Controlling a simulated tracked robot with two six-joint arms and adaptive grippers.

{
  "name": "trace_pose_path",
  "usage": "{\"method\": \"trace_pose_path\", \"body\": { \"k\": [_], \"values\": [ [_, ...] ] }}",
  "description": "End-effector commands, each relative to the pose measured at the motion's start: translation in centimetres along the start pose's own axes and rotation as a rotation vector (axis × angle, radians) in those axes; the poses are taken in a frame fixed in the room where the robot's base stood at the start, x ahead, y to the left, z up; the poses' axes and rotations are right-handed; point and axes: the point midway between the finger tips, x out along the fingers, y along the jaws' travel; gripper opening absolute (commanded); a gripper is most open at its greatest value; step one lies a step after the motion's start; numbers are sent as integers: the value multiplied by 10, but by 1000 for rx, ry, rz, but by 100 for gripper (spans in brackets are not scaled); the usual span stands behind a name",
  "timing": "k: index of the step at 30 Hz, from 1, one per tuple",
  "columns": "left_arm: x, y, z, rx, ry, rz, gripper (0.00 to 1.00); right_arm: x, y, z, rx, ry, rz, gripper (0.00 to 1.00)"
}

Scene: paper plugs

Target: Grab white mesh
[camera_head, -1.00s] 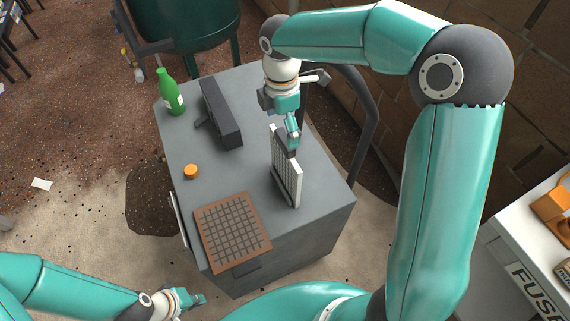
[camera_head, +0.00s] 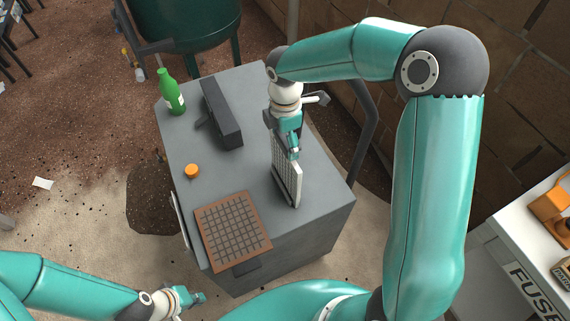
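The white mesh (camera_head: 288,181) is a thin panel with a grid face, standing on edge on the grey cabinet top (camera_head: 180,150), right of its middle. My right gripper (camera_head: 293,152) is at the panel's upper edge, with its fingertips at or overlapping the edge. I cannot tell whether the fingers are closed on it, and the gripper hides part of the panel's top. My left gripper (camera_head: 199,298) is low in front of the cabinet, away from the mesh; its finger opening is too small to make out.
A brown grid tile (camera_head: 233,228) lies at the cabinet's front left. An orange cap (camera_head: 192,171), a green bottle (camera_head: 172,97) and a dark grey block (camera_head: 222,115) stand further back. A white bench (camera_head: 525,243) is at the right. The cabinet top between block and mesh is clear.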

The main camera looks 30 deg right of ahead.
Motion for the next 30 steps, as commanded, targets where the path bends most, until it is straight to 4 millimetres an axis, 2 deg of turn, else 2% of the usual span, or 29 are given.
{"method": "trace_pose_path", "body": {
  "k": [1,7,8,20,26,30],
  "values": [
    [0,0,0,0,0,0,0,0,0,0,0,0,1,58],
    [0,0,0,0,0,0,0,0,0,0,0,0,1,25],
    [0,0,0,0,0,0,0,0,0,0,0,0,2,24],
    [0,0,0,0,0,0,0,-8,1,-1,0,0,3,24],
    [1,0,0,0,0,0,0,-30,1,0,0,0,5,24],
    [2,0,0,0,0,0,0,-58,2,-1,-1,2,9,24]
  ]
}}
